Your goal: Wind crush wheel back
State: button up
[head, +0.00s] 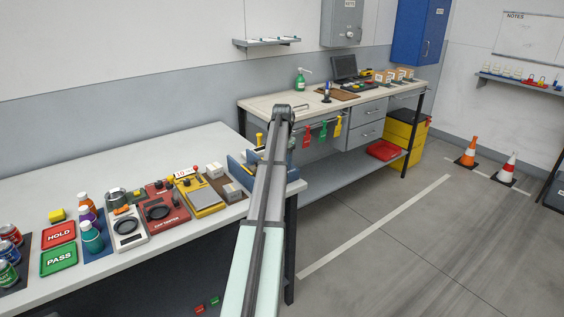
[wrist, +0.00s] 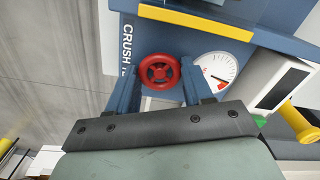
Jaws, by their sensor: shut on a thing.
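The crush wheel is a small red handwheel (wrist: 159,71) on a blue device (wrist: 190,29) lettered "CRUSH", seen in the wrist view. My gripper (wrist: 159,80) has one blue finger on each side of the wheel and is shut on it. A round white dial (wrist: 215,71) with a red mark sits on the device just right of the wheel. In the head view my arm hides the wheel and most of the device; part of the blue device (head: 236,172) shows at the right end of the white bench.
A yellow-handled tool (wrist: 298,122) and a grey-white box with a dark face (wrist: 282,84) are close at the right in the wrist view. In the head view a red device (head: 166,207), a yellow device (head: 203,199) and several bottles stand left along the bench (head: 150,152).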

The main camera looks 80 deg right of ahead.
jog(key=n, duration=0.7)
jog(key=shift+n, duration=0.4)
jog(key=n, duration=0.4)
jog(key=shift+n, duration=1.7)
jog(key=o, duration=1)
jog(key=shift+o, duration=0.2)
jog(key=shift+r, duration=0.1)
notch_tip(320, 180, up, 14)
jog(key=shift+f, duration=0.2)
